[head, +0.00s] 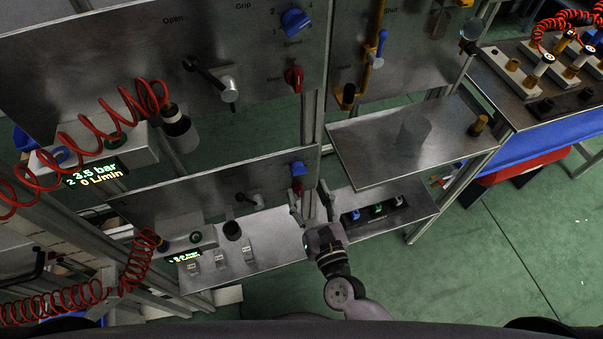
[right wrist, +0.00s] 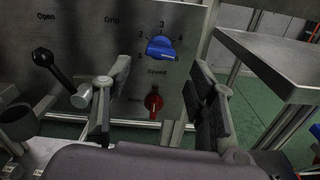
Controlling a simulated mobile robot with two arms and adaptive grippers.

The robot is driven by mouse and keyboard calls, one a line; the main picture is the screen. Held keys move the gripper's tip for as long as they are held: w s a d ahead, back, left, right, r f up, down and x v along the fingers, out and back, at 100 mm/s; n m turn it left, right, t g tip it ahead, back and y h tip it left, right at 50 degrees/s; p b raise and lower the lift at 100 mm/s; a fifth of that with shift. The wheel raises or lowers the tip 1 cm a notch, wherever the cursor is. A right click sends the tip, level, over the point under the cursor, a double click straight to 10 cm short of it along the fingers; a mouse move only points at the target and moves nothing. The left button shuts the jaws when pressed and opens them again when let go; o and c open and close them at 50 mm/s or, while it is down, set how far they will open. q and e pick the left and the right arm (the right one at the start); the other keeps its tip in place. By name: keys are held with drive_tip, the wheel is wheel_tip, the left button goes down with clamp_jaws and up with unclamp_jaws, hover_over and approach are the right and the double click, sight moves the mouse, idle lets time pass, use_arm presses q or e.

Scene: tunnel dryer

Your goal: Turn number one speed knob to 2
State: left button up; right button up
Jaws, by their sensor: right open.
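A blue speed knob (right wrist: 161,48) sits on a grey metal panel in the right wrist view, with numbers 1 to 4 around it and "Speed" below. Its exact setting is hard to tell. It also shows small on the lower panel in the head view (head: 299,168). My right gripper (head: 311,204) is open in front of that panel. In the right wrist view my right gripper (right wrist: 162,82) has one finger to each side below the knob, with nothing between them touching it. My left gripper is not in view.
A red knob (right wrist: 154,101) sits just below the blue one. A black lever (right wrist: 58,72) is at left. A metal shelf (right wrist: 270,55) juts out at right. The upper panel has another blue knob (head: 296,20) and red knob (head: 293,78).

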sight(298, 170)
drive_tip(key=x, duration=0.5)
drive_tip(key=shift+p, duration=0.4)
drive_tip(key=shift+s, duration=0.1)
drive_tip(key=c, duration=1.1)
drive_tip(key=shift+c, duration=0.2)
